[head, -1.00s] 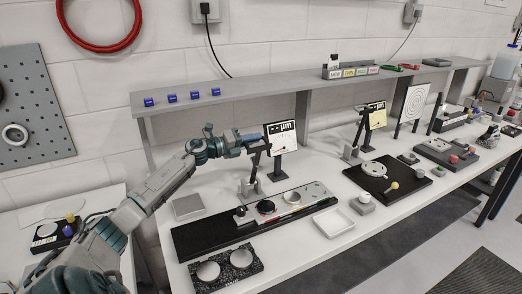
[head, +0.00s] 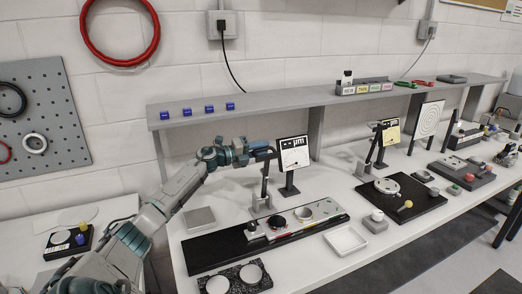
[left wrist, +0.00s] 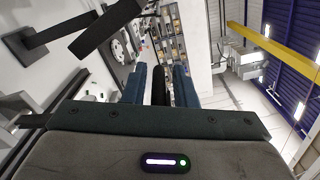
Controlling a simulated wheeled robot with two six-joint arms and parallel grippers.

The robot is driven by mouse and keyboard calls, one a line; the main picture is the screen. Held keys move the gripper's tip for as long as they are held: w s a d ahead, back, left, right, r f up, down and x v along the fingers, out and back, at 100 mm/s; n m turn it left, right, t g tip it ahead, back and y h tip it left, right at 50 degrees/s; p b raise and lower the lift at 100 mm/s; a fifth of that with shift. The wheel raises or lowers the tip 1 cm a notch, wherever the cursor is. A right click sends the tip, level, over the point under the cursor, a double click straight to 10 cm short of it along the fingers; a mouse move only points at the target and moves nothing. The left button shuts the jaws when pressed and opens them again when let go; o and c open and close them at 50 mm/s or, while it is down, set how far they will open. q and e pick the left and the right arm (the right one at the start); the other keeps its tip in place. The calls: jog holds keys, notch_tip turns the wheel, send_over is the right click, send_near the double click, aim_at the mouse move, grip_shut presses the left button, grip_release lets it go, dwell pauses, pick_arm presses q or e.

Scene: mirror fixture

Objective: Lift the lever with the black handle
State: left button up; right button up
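The lever (head: 265,185) has a dark upright arm on a grey base on the bench, in front of a white "µm" gauge panel (head: 293,153). My left gripper (head: 270,152) is at the lever's top end, in front of the wall shelf. In the left wrist view, a black piece, apparently the black handle (left wrist: 160,88), lies between the two blue fingers of my left gripper (left wrist: 160,80). Whether both fingers touch it is not clear. My right gripper is not in view.
A black strip with knobs (head: 215,249) lies in front of the lever. A grey plate (head: 199,219) lies to its left and a white tray (head: 345,240) to its right. A similar lever stand (head: 372,155) is farther right. The shelf (head: 260,104) runs behind.

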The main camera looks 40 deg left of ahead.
pick_arm(q)
jog(key=shift+o, duration=0.5)
jog(key=shift+w+a+f, duration=0.1)
jog(key=shift+a+f, duration=0.05)
jog(key=b+v, duration=0.3)
jog(key=v, duration=0.7)
jog(key=shift+s+a, duration=0.15)
jog(key=shift+s, duration=0.2)
jog(key=shift+f, duration=0.1)
dwell(0.3)
